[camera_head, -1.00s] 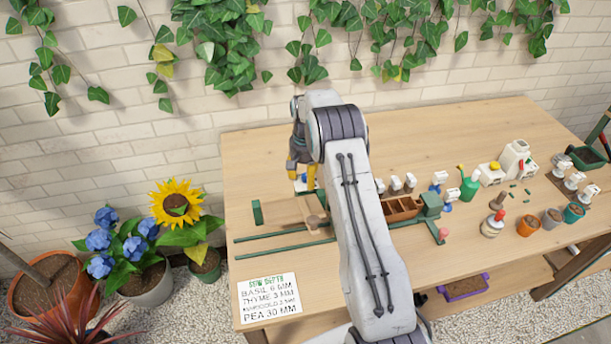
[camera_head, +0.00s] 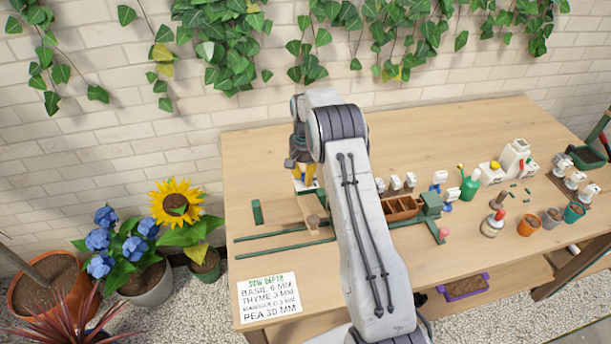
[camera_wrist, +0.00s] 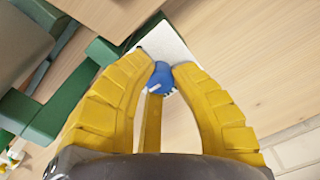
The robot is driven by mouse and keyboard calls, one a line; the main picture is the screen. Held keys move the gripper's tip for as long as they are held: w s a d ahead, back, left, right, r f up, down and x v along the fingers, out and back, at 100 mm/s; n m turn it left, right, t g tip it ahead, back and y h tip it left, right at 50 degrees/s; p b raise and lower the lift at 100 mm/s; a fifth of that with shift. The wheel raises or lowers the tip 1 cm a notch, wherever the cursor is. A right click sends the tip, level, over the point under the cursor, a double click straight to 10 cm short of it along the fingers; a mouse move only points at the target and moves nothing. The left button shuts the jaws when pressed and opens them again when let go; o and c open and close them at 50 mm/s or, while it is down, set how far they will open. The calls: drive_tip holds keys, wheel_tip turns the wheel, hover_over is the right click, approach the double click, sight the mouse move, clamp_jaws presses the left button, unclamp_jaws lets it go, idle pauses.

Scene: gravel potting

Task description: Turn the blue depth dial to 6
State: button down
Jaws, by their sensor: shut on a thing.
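The blue depth dial (camera_wrist: 161,76) shows in the wrist view between the yellow fingertips of my gripper (camera_wrist: 160,74). The fingers are shut on it from both sides. A small white mark shows on the dial, but no number can be read. A pale plate (camera_wrist: 172,43) lies behind the dial, beside green metal parts (camera_wrist: 60,103). In the head view my gripper (camera_head: 305,180) points down at the back of the bench, and my arm hides the dial there.
A sow depth card (camera_head: 268,298) lies at the bench's front left and lists basil as 6 mm. Green rails (camera_head: 285,247) run beside my arm. The back of the bench (camera_head: 450,130) is clear.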

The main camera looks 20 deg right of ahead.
drive_tip(key=m, duration=0.1)
drive_tip(key=m+b, duration=0.1)
drive_tip(key=m, duration=0.1)
drive_tip(key=shift+f+m, duration=0.2)
drive_tip(key=shift+m, duration=0.1)
drive_tip(key=shift+s+m+b, duration=0.1)
drive_tip(key=shift+m+b, duration=0.6)
drive_tip(key=shift+m, duration=1.5)
drive_tip(key=c, duration=1)
unclamp_jaws()
drive_tip(key=shift+r, duration=0.1)
drive_tip(key=shift+c, duration=0.2)
drive_tip(key=shift+r, duration=0.1)
wheel_tip(320, 180, up, 12)
